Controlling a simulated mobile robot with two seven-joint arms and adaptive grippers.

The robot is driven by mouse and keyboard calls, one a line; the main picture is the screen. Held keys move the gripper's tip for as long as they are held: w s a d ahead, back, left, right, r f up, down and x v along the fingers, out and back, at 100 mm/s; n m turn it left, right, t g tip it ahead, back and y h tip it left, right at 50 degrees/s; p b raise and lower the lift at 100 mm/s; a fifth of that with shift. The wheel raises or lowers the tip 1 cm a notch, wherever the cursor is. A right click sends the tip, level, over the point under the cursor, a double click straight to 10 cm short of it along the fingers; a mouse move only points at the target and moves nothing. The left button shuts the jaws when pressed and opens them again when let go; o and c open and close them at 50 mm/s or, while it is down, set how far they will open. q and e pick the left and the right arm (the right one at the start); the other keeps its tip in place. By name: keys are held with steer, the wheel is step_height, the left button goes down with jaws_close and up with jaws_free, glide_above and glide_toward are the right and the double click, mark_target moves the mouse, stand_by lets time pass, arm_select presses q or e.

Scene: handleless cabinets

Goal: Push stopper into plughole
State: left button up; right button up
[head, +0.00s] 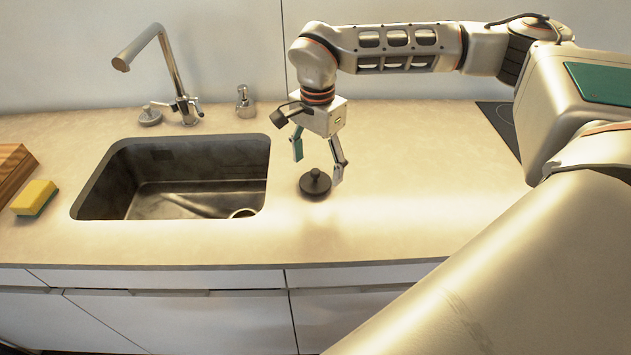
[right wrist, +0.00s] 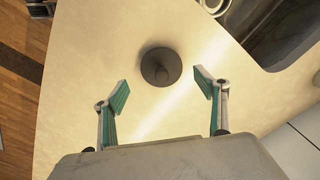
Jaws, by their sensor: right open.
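The black stopper (head: 315,184), a flat disc with a knob on top, sits upright on the countertop to the right of the sink. In the right wrist view the stopper (right wrist: 161,67) lies ahead of the fingers, roughly centred between them. The plughole (head: 243,213) is at the sink's front right corner, partly cut off by the sink edge; it also shows in the right wrist view (right wrist: 214,4). My right gripper (head: 318,171) is open and empty, pointing down close above and behind the stopper. My left gripper is not in view.
The dark sink (head: 190,165) is an open drop left of the stopper. A tap (head: 172,75) and a small soap bottle (head: 244,102) stand behind it. A sponge (head: 34,198) and wooden board (head: 14,170) lie at left. A dark hob (head: 503,122) is at right. Counter around the stopper is clear.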

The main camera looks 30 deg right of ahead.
mark_target(316, 171)
steer(key=shift+w+a+f, duration=0.1)
steer(key=shift+a+f, duration=0.05)
steer(key=shift+f, duration=1.7)
steer(key=c, duration=1.2)
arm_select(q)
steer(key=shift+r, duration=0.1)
